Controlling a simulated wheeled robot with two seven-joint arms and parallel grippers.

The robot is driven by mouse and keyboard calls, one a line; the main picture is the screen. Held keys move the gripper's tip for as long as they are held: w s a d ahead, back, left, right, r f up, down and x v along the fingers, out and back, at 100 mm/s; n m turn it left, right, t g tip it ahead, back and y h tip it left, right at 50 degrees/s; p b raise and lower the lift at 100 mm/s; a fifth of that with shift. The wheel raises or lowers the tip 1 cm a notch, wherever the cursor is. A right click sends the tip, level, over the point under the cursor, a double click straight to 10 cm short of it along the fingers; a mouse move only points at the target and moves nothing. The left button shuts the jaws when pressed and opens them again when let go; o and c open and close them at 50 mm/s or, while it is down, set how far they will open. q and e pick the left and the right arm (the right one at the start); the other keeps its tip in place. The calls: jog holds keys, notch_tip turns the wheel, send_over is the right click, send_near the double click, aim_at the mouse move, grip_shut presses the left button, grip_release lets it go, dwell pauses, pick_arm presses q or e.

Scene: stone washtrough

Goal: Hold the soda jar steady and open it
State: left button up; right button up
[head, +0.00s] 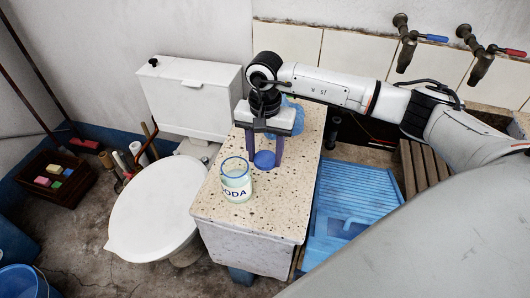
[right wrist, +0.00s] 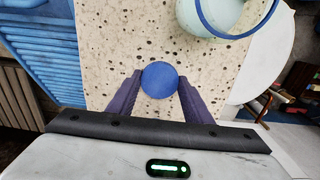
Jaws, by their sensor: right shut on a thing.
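The soda jar (head: 236,182) is a clear, pale jar labelled "SODA", upright on the speckled stone slab (head: 215,205). Its mouth shows a blue rim and no lid on it. It also shows at the top of the right wrist view (right wrist: 222,18). My right gripper (head: 265,152) points down just behind and to the right of the jar, apart from it. Its purple fingers are shut on a round blue lid (right wrist: 160,79), which also shows in the head view (head: 264,160). The lid is low over the slab; I cannot tell whether it touches. My left gripper is out of view.
A white toilet (head: 150,215) stands left of the slab, and a blue slatted basin (head: 355,195) lies to its right. Two taps (head: 405,45) are on the back wall. A crumpled blue thing is partly hidden behind my right gripper. The slab's front is clear.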

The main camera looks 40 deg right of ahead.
aim_at(265, 159)
jog(key=o, duration=1.2)
jog(key=shift+f, duration=0.1)
jog(key=shift+c, duration=0.2)
jog(key=shift+r+p, duration=0.25)
jog(key=shift+p, duration=0.05)
notch_tip(265, 159, up, 12)
jog(key=b, duration=0.1)
